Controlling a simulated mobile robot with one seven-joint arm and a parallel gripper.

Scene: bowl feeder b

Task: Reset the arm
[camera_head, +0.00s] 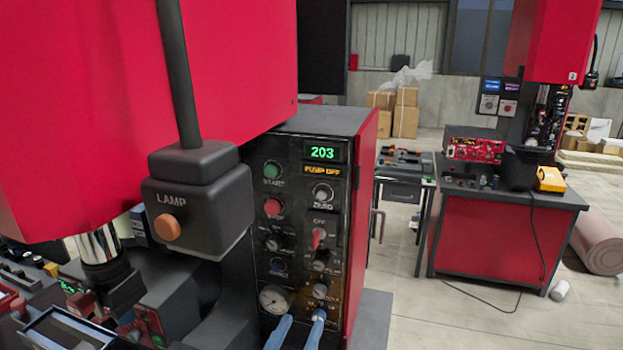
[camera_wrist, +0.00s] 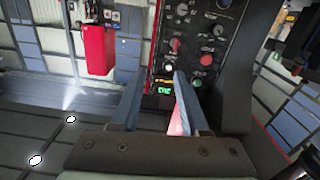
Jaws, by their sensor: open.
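My gripper (camera_head: 298,325) shows at the bottom edge of the head view as two blue-grey fingers. They stand apart in front of the lower part of a black control panel (camera_head: 300,190). In the wrist view my gripper (camera_wrist: 157,90) has its fingers spread with nothing held between them. The panel (camera_wrist: 192,32) shows upside down beyond the fingertips there. The fingers overlap the panel's lower knobs in the head view, and I cannot tell whether they touch it. The rest of my arm is out of the head view.
A lamp box (camera_head: 196,200) with an orange button hangs on a dark post left of the panel. A big red machine housing (camera_head: 90,100) fills the upper left. A red workbench (camera_head: 490,240) stands at the right. Open floor (camera_head: 405,290) lies right of the panel cabinet.

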